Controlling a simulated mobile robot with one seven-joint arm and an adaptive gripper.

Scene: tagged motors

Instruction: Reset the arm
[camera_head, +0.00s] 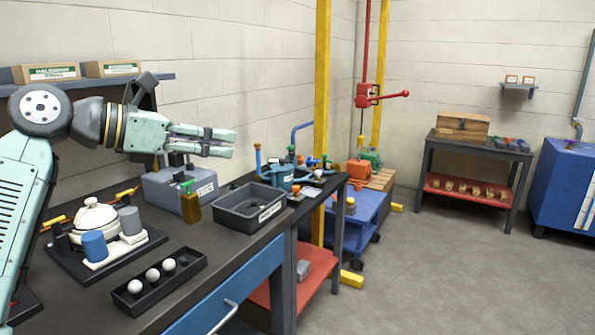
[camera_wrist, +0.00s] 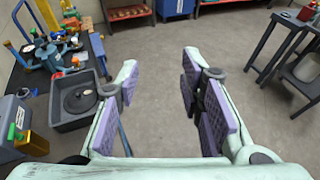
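My gripper (camera_head: 217,141) is pale green with dark finger joints and is held level above the black workbench (camera_head: 213,239), pointing right in the head view. In the wrist view my gripper (camera_wrist: 164,98) has its two fingers wide apart, with purple pads and bare grey floor between them. It is open and holds nothing. My arm comes up at the left of the head view and bends at a round dark joint. The fingers are clear of everything on the bench.
Below and beyond my gripper are a grey bin (camera_head: 248,212), a grey box (camera_head: 165,186) and a yellow-brown block with a green top (camera_head: 191,206). A black tray (camera_head: 160,284) with white balls lies in front. A yellow post (camera_head: 321,90) stands right. Open floor (camera_head: 440,250) lies beyond.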

